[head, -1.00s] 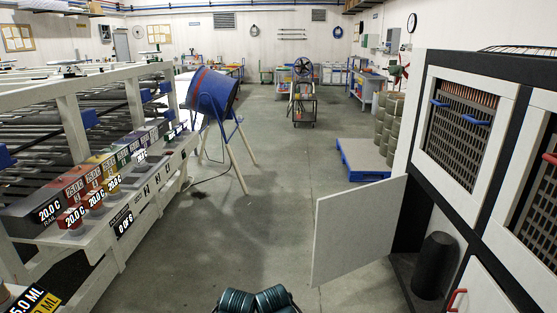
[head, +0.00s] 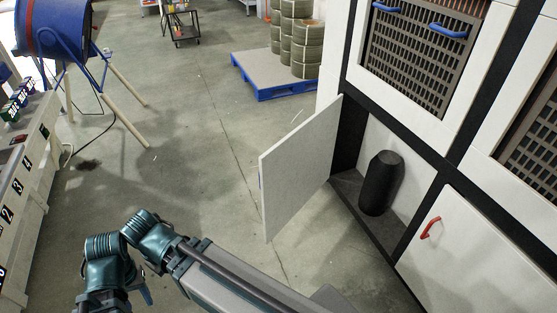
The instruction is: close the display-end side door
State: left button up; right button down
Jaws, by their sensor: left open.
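The side door (head: 300,168) is a plain pale panel in the head view. It stands open, swung out from the low compartment (head: 398,243) at the far end of the white and black cabinet. A black cylinder (head: 382,184) stands upright in the open compartment. My left arm is folded at the bottom of the picture, left of the door and apart from it. My left gripper (head: 138,288) shows only in part at the lower left, is open, and touches nothing visible. My right gripper is out of view.
A closed lower door with a red handle (head: 431,228) is at right. Grilles with blue handles (head: 450,31) are above. A blue pallet (head: 275,80) with stacked drums stands behind. A blue drum on legs (head: 52,28) is at upper left. The floor left of the door is clear.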

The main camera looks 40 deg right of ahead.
aim_at(292, 171)
jog(key=i+z, duration=0.25)
jog(key=i, duration=0.2)
jog(key=i+j+z, duration=0.2)
jog(key=i, duration=0.25)
jog(key=i+j+z, duration=0.15)
jog(key=z, duration=0.3)
jog(key=i+j+z, duration=0.25)
jog(key=z, duration=0.2)
jog(key=i+j+z, duration=0.4)
jog(key=j+z, duration=0.3)
jog(key=z, duration=0.15)
jog(key=i+j+z, duration=0.15)
jog(key=j+z, duration=0.75)
jog(key=i+l, duration=0.05)
